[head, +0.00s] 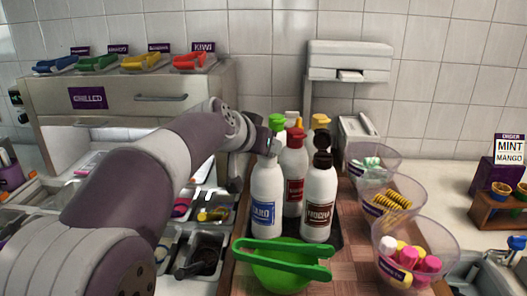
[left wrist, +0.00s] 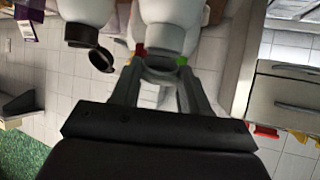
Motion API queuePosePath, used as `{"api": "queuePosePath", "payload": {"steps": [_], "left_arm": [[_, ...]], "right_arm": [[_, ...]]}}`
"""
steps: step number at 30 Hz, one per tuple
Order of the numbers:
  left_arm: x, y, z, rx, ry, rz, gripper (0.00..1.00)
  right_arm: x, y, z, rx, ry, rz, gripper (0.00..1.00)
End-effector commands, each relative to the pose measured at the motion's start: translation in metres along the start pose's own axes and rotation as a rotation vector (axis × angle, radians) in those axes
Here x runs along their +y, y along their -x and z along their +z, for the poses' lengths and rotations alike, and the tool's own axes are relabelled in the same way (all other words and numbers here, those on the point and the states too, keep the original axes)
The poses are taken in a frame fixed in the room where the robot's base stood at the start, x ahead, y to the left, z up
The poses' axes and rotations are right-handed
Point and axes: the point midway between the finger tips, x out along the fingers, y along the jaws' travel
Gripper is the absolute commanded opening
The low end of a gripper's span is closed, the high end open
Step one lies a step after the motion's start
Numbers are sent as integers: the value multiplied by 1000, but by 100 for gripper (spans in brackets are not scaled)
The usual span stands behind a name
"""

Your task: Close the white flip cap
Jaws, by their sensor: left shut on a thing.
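The white bottle with the blue label (head: 266,192) stands upright at the front left of the bottle group. Its white flip cap (left wrist: 165,50) sits between the fingers of my left gripper (left wrist: 160,70) in the left wrist view. In the head view my left gripper (head: 268,145) is at the top of this bottle, shut on the cap. The gripper hides most of the cap there, so I cannot tell whether its lid is up or down. My right gripper is not in view.
The mocha bottle (head: 319,205), its dark flip cap (head: 322,150) standing open, is close on the right. A red-capped bottle (head: 294,165) is behind. Green tongs (head: 282,250) lie over a green bowl (head: 280,275) in front. Clear topping bowls (head: 445,240) stand right.

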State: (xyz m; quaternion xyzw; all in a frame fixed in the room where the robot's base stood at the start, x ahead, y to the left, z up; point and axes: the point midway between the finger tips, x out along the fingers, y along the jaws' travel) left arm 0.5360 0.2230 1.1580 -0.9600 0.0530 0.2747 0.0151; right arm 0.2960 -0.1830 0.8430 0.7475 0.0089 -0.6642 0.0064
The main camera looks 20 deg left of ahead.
Motion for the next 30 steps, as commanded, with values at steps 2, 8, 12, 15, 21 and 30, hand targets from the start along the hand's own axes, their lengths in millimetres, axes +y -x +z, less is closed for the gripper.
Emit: {"api": "queuePosePath", "payload": {"steps": [2, 8, 12, 15, 21, 30], "left_arm": [[0, 0, -1, 0, 0, 0, 14], [0, 0, 0, 0, 0, 0, 55], [0, 0, 0, 0, 0, 0, 70], [0, 0, 0, -1, 0, 0, 70], [0, 12, 0, 1, 0, -1, 70], [-1, 90, -1, 4, 0, -4, 70]], "right_arm": [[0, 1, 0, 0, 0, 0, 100], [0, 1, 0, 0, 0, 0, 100], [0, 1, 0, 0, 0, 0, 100], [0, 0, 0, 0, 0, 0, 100], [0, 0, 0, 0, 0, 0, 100], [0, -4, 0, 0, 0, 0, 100]]}}
